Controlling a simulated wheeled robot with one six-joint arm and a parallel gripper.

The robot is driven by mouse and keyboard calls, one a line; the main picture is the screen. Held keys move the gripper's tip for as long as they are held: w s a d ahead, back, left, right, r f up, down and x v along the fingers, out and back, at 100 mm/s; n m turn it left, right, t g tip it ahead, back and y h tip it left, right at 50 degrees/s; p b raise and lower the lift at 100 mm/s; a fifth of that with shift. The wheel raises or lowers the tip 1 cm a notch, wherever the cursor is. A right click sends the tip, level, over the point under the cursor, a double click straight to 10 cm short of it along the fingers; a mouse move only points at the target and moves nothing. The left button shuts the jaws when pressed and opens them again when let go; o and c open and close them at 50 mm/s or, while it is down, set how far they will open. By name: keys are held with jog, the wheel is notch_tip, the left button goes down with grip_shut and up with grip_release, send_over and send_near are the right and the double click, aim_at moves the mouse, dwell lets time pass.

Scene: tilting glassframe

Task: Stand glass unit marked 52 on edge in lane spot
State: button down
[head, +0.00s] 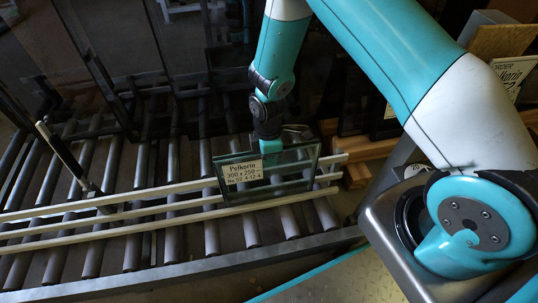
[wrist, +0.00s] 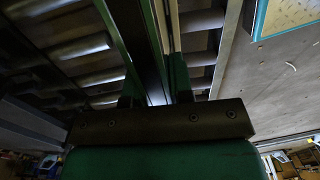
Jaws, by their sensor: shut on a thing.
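The glass unit (head: 290,172) is a clear rectangular pane with dark edges. It stands roughly upright on its long edge among the cream rails, at the right end of the roller bed. Its white label (head: 242,172) reads Pelkorin, 300 x 250; the number line is small and looks like 52. My gripper (head: 268,148) is above it, shut on its top edge. In the wrist view my gripper (wrist: 155,95) has the pane's edge (wrist: 148,45) between its fingers. Whether the lower edge touches the rollers cannot be told.
Cream rails (head: 60,232) run along the roller conveyor (head: 85,262), forming narrow lanes. A dark post (head: 68,158) rises at the left. Dark glass frames stand behind. Wooden blocks (head: 357,174) and another labelled unit (head: 513,73) are at the right. The lanes left of the pane are clear.

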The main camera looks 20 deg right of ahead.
jog(key=shift+f, duration=0.35)
dwell(0.3)
jog(key=c, duration=0.9)
grip_release()
jog(key=shift+f, duration=0.1)
jog(key=shift+w+r+p, duration=0.15)
jog(key=shift+r+p, duration=1.05)
jog(key=shift+r, duration=0.35)
jog(key=shift+w+r+p, duration=0.1)
jog(key=shift+r+p, duration=1.05)
jog(key=shift+r, duration=0.4)
